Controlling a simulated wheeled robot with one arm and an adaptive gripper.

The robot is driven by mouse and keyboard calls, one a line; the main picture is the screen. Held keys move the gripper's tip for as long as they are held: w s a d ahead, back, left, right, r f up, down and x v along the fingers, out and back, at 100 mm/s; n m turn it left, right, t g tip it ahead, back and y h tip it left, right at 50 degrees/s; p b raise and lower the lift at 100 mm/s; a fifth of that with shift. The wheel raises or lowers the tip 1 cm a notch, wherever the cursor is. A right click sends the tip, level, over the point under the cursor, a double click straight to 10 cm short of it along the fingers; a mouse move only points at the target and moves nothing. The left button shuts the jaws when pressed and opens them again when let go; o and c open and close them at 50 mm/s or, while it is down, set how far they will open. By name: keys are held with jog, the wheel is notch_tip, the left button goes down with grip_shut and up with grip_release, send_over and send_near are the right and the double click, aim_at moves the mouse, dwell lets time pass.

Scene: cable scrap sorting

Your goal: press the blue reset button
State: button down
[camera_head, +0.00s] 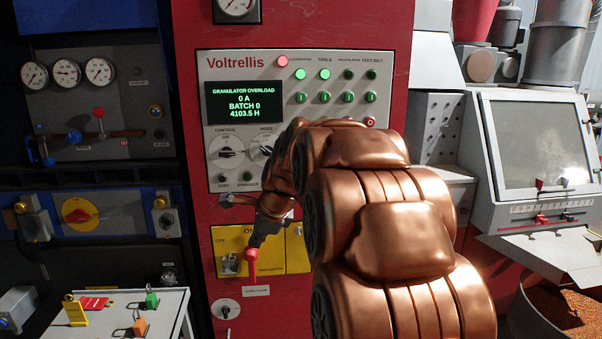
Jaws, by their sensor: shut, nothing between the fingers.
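The Voltrellis control panel (300,75) is on a red machine front, with a green-text screen (244,102) reading "GRANULATOR OVERLOAD". Two small dark round buttons, one at the left (222,177) and one beside it (247,177), sit low on the panel. I cannot clearly tell which button is the blue reset; my copper arm hides the panel's lower right.
A white table (165,312) with colored padlock-like tags stands at lower left. A dark cabinet with gauges (67,72) and a red rotary switch (77,215) is at left. A grey machine with a window (537,143) and a bin of brown granules (565,312) are at right.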

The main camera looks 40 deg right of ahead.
jog(key=w+d+r+m+t+h, duration=0.1)
jog(key=d+r+m, duration=0.2)
jog(key=d, duration=0.6)
jog(key=w+d+r+m+t+h, duration=0.1)
jog(key=d+r+m+h, duration=0.1)
jog(key=d+r+m, duration=0.2)
jog(key=d+m, duration=0.3)
jog(key=d, duration=0.3)
jog(key=shift+w+d+m+p, duration=0.15)
jog(key=shift+w+m+p, duration=0.2)
jog(key=shift+m, duration=0.05)
jog(key=shift+w, duration=0.1)
jog(key=w+d+p, duration=0.1)
jog(key=w+d, duration=0.4)
jog(key=w, duration=0.1)
jog(key=shift+w+d, duration=0.15)
jog(key=shift+w, duration=0.25)
jog(key=shift+w+d+r+p, duration=0.1)
jog(key=shift+w+p, duration=0.1)
jog(key=shift+p, duration=0.5)
